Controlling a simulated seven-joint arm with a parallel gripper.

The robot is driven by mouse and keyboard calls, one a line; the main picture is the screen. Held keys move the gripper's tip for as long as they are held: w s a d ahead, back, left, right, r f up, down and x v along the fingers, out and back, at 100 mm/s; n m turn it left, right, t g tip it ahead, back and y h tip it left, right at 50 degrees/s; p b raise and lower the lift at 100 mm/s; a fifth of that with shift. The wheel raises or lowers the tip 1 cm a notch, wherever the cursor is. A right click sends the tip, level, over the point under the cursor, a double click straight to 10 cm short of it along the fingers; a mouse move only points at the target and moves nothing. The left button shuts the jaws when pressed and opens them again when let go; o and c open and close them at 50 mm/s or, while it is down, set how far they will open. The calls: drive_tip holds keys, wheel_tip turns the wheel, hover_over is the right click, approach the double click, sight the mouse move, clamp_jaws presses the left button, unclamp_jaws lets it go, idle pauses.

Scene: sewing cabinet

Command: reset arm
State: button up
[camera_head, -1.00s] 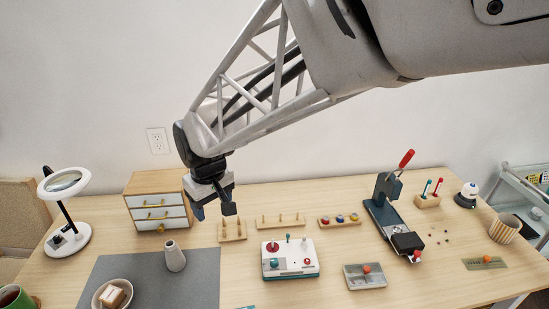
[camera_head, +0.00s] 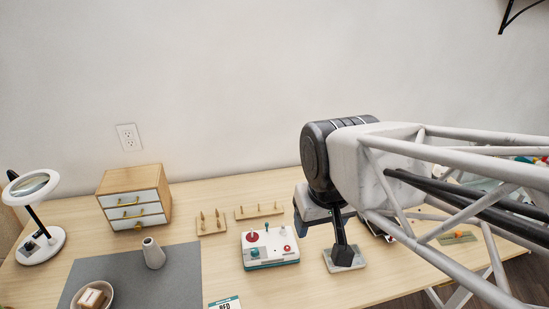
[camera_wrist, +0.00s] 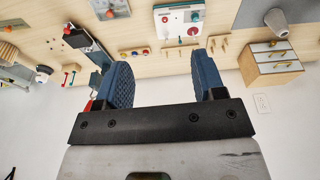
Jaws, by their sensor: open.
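My gripper (camera_head: 320,240) hangs in front of the right part of the table in the head view, with its fingers pointing down. In the wrist view my gripper (camera_wrist: 162,66) shows two blue ridged finger pads spread apart with nothing between them. In the head view it overlaps a small grey tray (camera_head: 335,266); I cannot tell how high above it the fingers are. My arm reaches in from the right and hides much of the table's right side.
A white control box (camera_head: 270,262) stands left of the gripper, with wooden peg stands (camera_head: 211,228) behind it. Left are a drawer cabinet (camera_head: 110,184), vase (camera_head: 153,256), grey mat (camera_head: 188,275) and lamp (camera_head: 30,186). The press (camera_wrist: 86,41) shows in the wrist view.

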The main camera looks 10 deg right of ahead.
drive_tip(key=shift+s+d+f, duration=0.1)
drive_tip(key=shift+s+d, duration=0.4)
drive_tip(key=shift+s, duration=0.25)
